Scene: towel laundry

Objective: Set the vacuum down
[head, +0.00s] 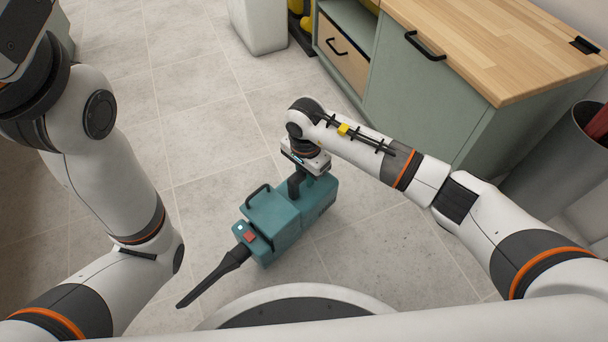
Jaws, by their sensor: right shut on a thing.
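The vacuum (275,221) is a teal boxy unit with a black top handle, a red button and a long black nozzle pointing to the lower left. It is upright, low over or on the tiled floor in front of my base; I cannot tell whether it touches the floor. My right gripper (297,178) reaches down to the vacuum's far end and is shut on it at a black part; the fingertips are mostly hidden by the wrist. My left arm is folded at the left side, and its gripper is out of view.
A green cabinet (420,97) with a wooden top (500,45) stands at the upper right. A grey bin (555,150) with something red in it is at the right edge. A pale block-like object (258,22) stands at the top. The tiled floor (190,120) left of the vacuum is clear.

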